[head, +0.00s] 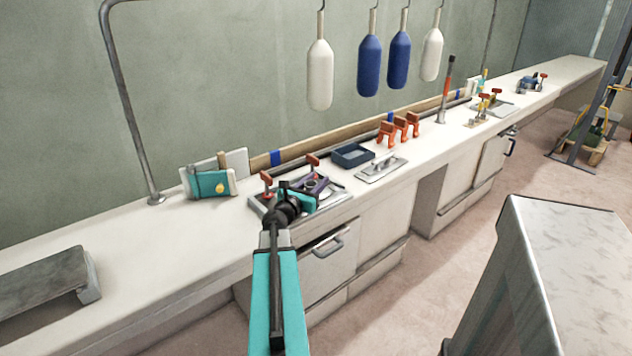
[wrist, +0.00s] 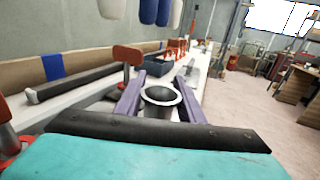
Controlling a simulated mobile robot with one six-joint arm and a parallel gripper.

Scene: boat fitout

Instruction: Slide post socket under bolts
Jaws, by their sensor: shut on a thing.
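My gripper (head: 314,183) is over the grey base plate (head: 331,204) near the counter's front edge. In the wrist view its purple fingers (wrist: 160,95) are shut on the post socket (wrist: 176,98), a pale ring-rimmed cup with a dark opening facing up. Two red-handled bolts stand at the plate, one at the left (head: 267,179) and one behind (head: 313,160). In the wrist view one bolt (wrist: 127,55) stands just beyond the left finger, and another (wrist: 9,112) is cut off at the left edge. The socket's underside is hidden.
A blue tray (head: 352,156) and a grey plate with a handle (head: 381,169) sit to the right on the counter. A teal holder (head: 210,184) stands left, near a bent metal pipe (head: 117,70). White and blue fenders (head: 369,66) hang above. The left counter is mostly clear.

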